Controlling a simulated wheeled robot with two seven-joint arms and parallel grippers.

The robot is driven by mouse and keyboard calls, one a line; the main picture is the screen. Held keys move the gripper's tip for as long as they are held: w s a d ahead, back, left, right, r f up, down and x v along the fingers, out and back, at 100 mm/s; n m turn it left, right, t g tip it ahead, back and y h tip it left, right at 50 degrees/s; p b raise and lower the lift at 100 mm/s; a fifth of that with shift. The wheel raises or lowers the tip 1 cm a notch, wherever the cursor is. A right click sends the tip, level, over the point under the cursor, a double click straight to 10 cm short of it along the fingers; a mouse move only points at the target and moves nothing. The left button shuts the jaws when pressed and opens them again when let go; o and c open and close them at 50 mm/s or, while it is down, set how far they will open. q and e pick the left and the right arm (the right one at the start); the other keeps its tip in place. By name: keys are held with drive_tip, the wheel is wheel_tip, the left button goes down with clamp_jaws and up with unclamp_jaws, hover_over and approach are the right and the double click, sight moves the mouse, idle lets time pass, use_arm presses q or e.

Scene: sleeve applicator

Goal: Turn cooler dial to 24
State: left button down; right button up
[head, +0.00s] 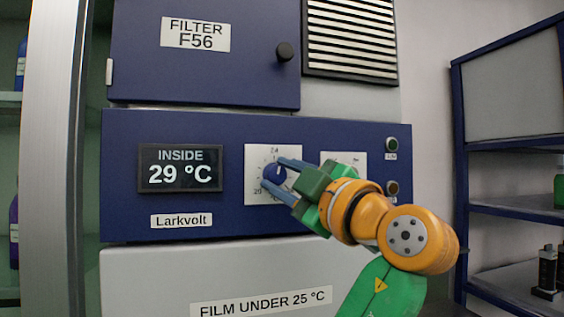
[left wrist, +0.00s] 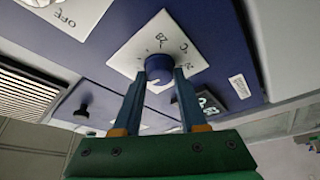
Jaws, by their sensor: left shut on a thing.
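The cooler dial (head: 272,177) is a round blue knob on a white square plate (head: 256,157), with 24 printed at the top and 20 at the lower left. My left gripper (head: 274,173) reaches it from the right, its two blue fingers shut on the knob. In the left wrist view the knob (left wrist: 158,66) sits between the fingertips of the left gripper (left wrist: 160,78). The fingers cover part of the scale, and I cannot tell which number the dial points to. The display (head: 180,168) reads INSIDE 29 °C. My right gripper is not in view.
A second white dial plate (head: 351,158) sits just right, partly hidden by my gripper. Two round buttons (head: 392,145) are at the panel's right edge. Above are the FILTER F56 door (head: 140,70) with a black knob (head: 284,52) and a vent grille (head: 350,38). Shelves (head: 515,205) stand right.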

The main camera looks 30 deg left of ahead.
use_arm(q)
drive_tip(key=shift+n+g+p, duration=0.5)
drive_tip(key=shift+n+p, duration=0.25)
drive_tip(key=shift+n, duration=0.35)
drive_tip(key=shift+c, duration=2.2)
unclamp_jaws()
drive_tip(key=shift+s, duration=0.1)
